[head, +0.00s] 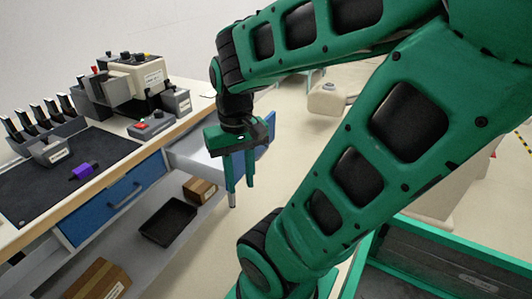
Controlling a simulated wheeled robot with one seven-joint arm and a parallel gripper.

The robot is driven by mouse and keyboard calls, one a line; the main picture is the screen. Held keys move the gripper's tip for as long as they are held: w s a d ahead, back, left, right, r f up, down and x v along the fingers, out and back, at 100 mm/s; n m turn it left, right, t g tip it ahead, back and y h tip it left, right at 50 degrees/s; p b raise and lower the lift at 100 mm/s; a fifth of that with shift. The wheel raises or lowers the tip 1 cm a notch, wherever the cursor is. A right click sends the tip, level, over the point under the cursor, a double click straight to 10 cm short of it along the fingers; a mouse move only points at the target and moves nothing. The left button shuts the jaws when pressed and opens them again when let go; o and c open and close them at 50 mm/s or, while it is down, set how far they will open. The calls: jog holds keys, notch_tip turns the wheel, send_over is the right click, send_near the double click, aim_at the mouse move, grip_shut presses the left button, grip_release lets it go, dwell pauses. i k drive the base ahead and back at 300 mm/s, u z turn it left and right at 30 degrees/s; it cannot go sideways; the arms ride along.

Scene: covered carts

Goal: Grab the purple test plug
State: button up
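The purple test plug (82,171) lies on the dark mat (40,197) on top of the workbench, at the left of the head view. My gripper (238,188) hangs pointing down near the middle of the view, to the right of the bench and its open drawer. Its two green fingers show a gap between them and I see nothing in it. The gripper is well apart from the plug.
Black-handled tools in a grey rack (40,118), a beige device (138,80) and a small box with a red button (151,124) stand on the bench. A drawer (195,153) sticks out. A black tray (168,221) and cardboard boxes (100,280) sit below.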

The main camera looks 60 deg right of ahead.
aim_at(84, 171)
jog(key=z, duration=1.3)
jog(key=i, duration=1)
jog(key=k, duration=0.45)
jog(key=u, duration=2.85)
